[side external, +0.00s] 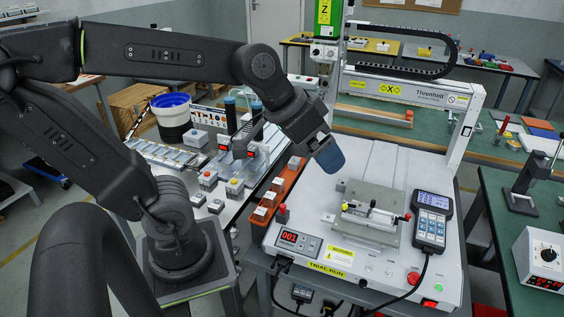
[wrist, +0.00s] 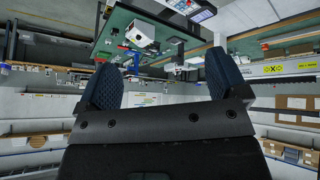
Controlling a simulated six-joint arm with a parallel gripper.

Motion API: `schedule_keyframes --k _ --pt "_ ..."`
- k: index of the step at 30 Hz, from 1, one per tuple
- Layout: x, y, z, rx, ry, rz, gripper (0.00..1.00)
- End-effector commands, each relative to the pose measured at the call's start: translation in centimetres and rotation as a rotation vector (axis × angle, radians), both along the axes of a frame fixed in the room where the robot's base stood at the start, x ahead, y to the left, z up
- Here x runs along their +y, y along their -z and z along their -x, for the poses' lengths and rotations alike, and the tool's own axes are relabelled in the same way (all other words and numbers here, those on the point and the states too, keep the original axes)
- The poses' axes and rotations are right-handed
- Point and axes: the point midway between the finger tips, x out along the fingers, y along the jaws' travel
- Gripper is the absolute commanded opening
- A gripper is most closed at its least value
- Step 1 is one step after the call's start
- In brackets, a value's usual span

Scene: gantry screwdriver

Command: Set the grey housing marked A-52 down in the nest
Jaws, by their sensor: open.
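My gripper (side external: 328,155) hangs left of and above the fixture on the white machine bed, its blue fingertips pointing down. In the wrist view my gripper (wrist: 163,82) has its two blue pads wide apart with nothing between them. The nest seems to be the fixture on the grey plate (side external: 353,190), with a pale bar-like part (side external: 372,216) and a yellow knob; whether a housing sits in it I cannot tell. Small grey housings stand in the orange tray (side external: 285,187) and on the left bench, such as one grey housing (side external: 235,187). No A-52 marking is legible.
A handheld controller (side external: 432,218) stands right of the fixture. The white gantry (side external: 468,125) rises behind it, with a green screwdriver unit (side external: 327,18) at upper left. The bed behind the fixture is clear.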

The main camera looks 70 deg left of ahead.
Motion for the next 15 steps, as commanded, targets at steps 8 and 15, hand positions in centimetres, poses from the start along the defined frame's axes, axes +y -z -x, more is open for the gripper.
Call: schedule_keyframes --k 8,15 --pt "1.2 2.5 5.8 0.084 -0.015 -0.139 0.95" --pt "1.2 2.5 5.9 0.086 -0.017 -0.143 0.95"
